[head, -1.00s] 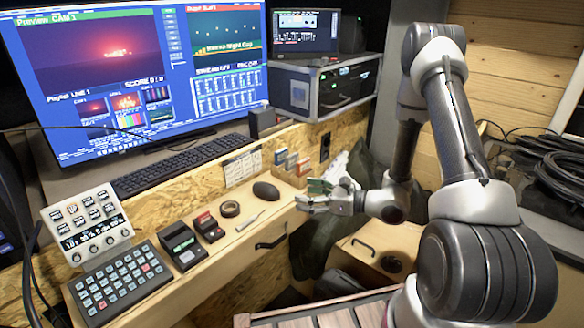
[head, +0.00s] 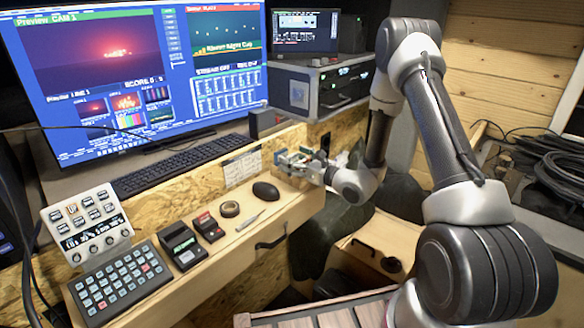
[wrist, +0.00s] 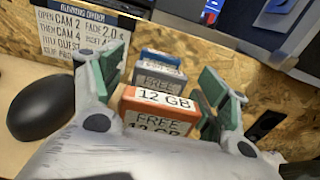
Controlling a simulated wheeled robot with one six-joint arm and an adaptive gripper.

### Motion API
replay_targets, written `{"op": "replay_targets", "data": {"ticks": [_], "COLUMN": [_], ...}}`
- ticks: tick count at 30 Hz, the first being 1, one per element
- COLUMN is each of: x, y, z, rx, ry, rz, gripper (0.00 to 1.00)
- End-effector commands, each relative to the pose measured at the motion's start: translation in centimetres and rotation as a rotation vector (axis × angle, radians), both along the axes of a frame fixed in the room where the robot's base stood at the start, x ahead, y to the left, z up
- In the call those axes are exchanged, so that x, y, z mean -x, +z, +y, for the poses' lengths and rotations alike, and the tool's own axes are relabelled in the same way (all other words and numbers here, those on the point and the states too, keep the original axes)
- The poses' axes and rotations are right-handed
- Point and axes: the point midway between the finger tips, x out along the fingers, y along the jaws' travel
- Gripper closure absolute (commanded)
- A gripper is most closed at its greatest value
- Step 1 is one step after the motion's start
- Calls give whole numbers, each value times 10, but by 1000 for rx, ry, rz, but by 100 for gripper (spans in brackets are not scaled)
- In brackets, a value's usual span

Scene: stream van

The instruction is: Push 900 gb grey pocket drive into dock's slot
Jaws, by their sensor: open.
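My gripper (head: 293,160) is open at the small drive rack at the back right of the desk. In the wrist view its green-padded fingers (wrist: 166,82) stand on either side of a short row of drives. An orange drive (wrist: 158,116) labelled "12 GB FREE" is nearest. Behind it is a greyish drive (wrist: 160,82) with a partly covered "FREE" label, its number unreadable. A blue drive (wrist: 160,57) is farthest. I cannot read "900 GB" anywhere. A black device with a green display (head: 182,247), possibly the dock, sits on the desk; its slot is not clear.
A black mouse (head: 265,191), also in the wrist view (wrist: 45,105), lies left of the rack. A tape roll (head: 229,209), a pen and a small black device with a red part (head: 207,226) are nearby. A printed card (wrist: 85,30) is on the wooden panel behind.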

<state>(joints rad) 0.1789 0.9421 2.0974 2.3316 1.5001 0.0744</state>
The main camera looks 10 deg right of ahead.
Motion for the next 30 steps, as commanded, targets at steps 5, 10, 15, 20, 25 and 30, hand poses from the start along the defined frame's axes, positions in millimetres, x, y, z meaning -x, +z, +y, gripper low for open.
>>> {"op": "replay_targets", "data": {"ticks": [5,10,15,20,25,30], "x": [0,0,0,0,0,0], "y": [0,0,0,1,12,35], "z": [-1,-1,-1,-1,-1,-1], "rx": [0,0,0,0,1,1], "ry": [0,0,0,0,0,0], "rz": [0,0,0,-1,-4,-5], "gripper": [34,65,76,77,77,77]}}
